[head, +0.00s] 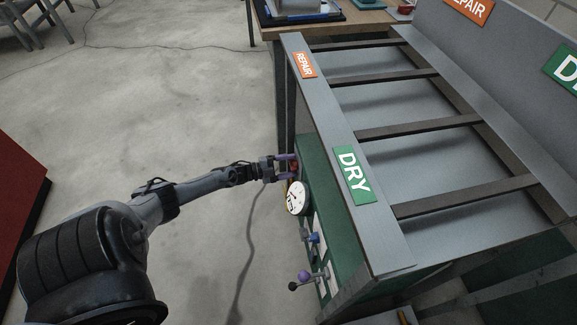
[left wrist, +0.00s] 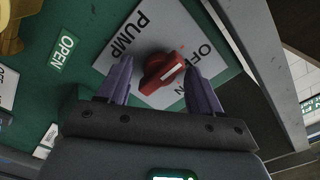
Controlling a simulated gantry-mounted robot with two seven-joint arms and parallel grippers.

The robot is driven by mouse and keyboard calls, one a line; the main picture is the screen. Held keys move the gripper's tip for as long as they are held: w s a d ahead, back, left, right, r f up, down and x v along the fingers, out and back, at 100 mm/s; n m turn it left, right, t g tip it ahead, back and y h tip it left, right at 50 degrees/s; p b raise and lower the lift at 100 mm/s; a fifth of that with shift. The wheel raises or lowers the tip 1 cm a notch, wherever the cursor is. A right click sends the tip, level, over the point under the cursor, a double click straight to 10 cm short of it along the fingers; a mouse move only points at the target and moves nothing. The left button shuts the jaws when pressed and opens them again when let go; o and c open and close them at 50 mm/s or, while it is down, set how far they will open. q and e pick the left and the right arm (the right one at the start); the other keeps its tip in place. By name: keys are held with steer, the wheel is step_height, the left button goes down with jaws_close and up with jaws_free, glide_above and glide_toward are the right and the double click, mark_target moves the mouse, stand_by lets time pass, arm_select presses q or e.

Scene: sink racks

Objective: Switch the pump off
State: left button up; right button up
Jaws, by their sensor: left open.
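The pump switch is a red rotary knob (left wrist: 162,72) on a white plate (left wrist: 150,28) marked PUMP, with OFF and a partly hidden ON, in the left wrist view. Its white pointer line is slanted between the two marks; I cannot tell which one it is at. My left gripper (left wrist: 163,82) is open, with its purple fingers on either side of the knob; I cannot tell if they touch it. In the head view my left gripper (head: 292,166) is at the green panel, and the knob is a small red patch (head: 293,166) between the fingers. My right gripper is not in view.
Beside the gripper on the green panel (left wrist: 45,100) are a round white gauge (head: 297,197), a blue handle (head: 314,238) and a purple knob (head: 303,275). The grey rack (head: 340,130) with a DRY sign overhangs the panel. Open floor (head: 180,100) lies to the left.

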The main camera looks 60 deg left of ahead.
arm_select(q)
steer(key=p+v, duration=0.3)
steer(key=v, duration=0.8)
stand_by(0.3)
